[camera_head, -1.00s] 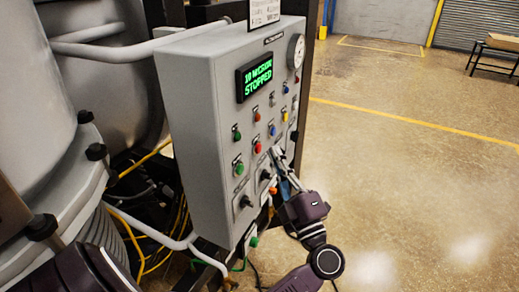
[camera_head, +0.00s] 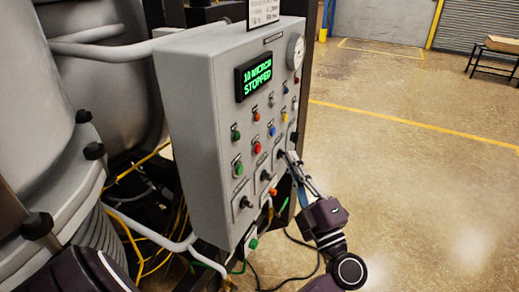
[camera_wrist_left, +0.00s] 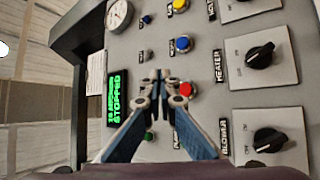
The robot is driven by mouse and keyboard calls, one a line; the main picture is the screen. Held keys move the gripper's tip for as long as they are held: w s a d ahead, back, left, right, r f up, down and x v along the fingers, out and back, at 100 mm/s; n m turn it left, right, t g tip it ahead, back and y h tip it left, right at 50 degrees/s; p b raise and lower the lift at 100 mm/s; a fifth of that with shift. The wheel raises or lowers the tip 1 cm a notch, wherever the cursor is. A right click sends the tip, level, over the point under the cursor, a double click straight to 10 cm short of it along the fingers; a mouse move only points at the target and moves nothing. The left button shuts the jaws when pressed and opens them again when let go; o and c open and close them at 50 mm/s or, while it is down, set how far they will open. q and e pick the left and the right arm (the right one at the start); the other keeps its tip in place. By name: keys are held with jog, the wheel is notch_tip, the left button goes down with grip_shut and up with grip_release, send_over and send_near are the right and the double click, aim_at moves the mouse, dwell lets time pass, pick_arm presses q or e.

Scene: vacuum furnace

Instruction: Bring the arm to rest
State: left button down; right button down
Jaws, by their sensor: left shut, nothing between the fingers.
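My left gripper (camera_head: 292,158) is in front of the right part of the grey control panel (camera_head: 200,130), with its arm coming up from the bottom edge. In the left wrist view its fingers (camera_wrist_left: 163,78) are together with nothing between them. They point at the panel near a red button (camera_wrist_left: 187,91). I cannot tell whether the tips touch the panel. The green display (camera_head: 258,78) reads "10 MICRON STOPPED"; it also shows sideways in the wrist view (camera_wrist_left: 117,97). My right gripper is not in view.
The panel carries coloured buttons, black rotary knobs (camera_head: 245,203) and a round gauge (camera_head: 296,51). Pipes and yellow cables (camera_head: 140,240) run beside the large grey vessel (camera_head: 35,100) at left. Open floor (camera_head: 420,180) lies to the right, with a low table (camera_head: 495,60) far back.

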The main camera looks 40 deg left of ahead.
pick_arm(q)
jog(key=shift+f, duration=0.1)
